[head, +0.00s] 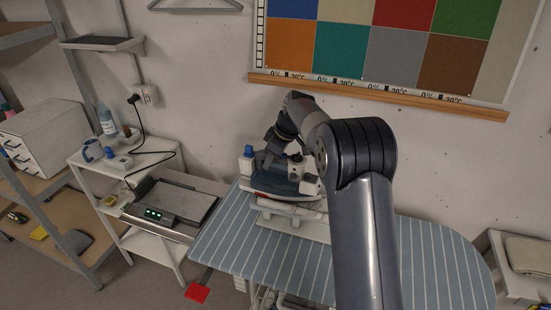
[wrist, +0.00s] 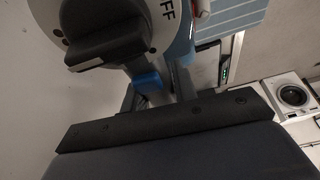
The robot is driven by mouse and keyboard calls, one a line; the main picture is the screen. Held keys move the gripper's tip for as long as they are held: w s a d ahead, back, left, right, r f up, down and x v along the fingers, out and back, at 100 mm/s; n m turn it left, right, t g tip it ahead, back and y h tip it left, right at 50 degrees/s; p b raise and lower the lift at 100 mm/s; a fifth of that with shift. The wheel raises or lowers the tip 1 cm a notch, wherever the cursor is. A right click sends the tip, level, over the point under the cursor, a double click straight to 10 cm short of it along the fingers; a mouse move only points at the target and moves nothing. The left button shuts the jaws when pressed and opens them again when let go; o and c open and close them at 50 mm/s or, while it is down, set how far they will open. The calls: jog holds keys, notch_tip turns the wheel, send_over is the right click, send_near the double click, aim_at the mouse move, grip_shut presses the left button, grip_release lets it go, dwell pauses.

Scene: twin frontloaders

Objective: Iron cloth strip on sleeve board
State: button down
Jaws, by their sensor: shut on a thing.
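The iron (head: 270,183), with a blue-grey body and a blue knob, is at the sleeve board in the head view. My gripper (head: 285,160) is shut on it; its fingertips are mostly hidden by my arm and the iron. In the wrist view a round dial marked OFF (wrist: 108,48) and a blue part (wrist: 148,82) are close to the camera. The pale sleeve board (head: 290,225) stands on the striped ironing board (head: 245,245).
A metal plate with a green display (head: 178,203) is left of the ironing board. A white shelf (head: 150,160) holds a bottle (head: 107,121) and a blue mug (head: 93,150). A red pedal (head: 197,292) is near the floor. The right of the ironing board is bare.

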aim_at(248, 147)
jog(key=shift+w+a+r, duration=0.1)
jog(key=shift+w+a, duration=0.35)
jog(key=shift+a, duration=0.6)
jog(key=shift+w+a+f, duration=0.1)
jog(key=shift+w+a, duration=0.4)
jog(key=shift+a, duration=0.5)
jog(key=shift+w+a+r, duration=0.1)
jog(key=shift+w+a, duration=0.35)
jog(key=shift+a, duration=0.6)
jog(key=shift+r, duration=2)
